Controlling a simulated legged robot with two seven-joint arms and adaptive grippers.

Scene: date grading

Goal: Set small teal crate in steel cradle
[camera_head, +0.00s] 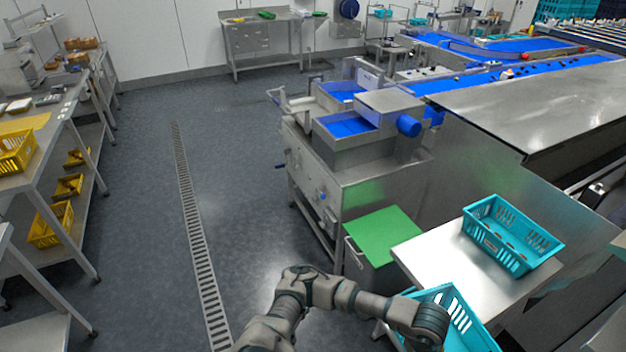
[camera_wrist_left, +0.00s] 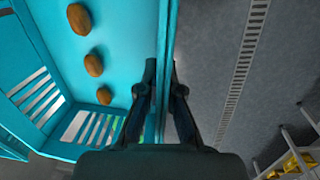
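A teal crate (camera_head: 462,332) is at the bottom right of the head view, partly covered by my left arm and cut by the frame edge. In the left wrist view, the teal crate (camera_wrist_left: 120,40) has slotted walls and several brown dates (camera_wrist_left: 94,65) inside. My left gripper (camera_wrist_left: 164,75) has one finger on each side of the crate's wall and appears shut on it. The fingers are hidden in the head view. Another teal crate (camera_head: 510,238) with a few brown items stands on a steel table (camera_head: 450,262). I cannot clearly make out a steel cradle. My right gripper is not in view.
A green-topped bin (camera_head: 384,236) stands left of the steel table, beside a steel machine (camera_head: 350,140) with blue trays. Shelving with yellow crates (camera_head: 15,152) lines the left side. The floor with a drain grate (camera_head: 197,240) is clear between them.

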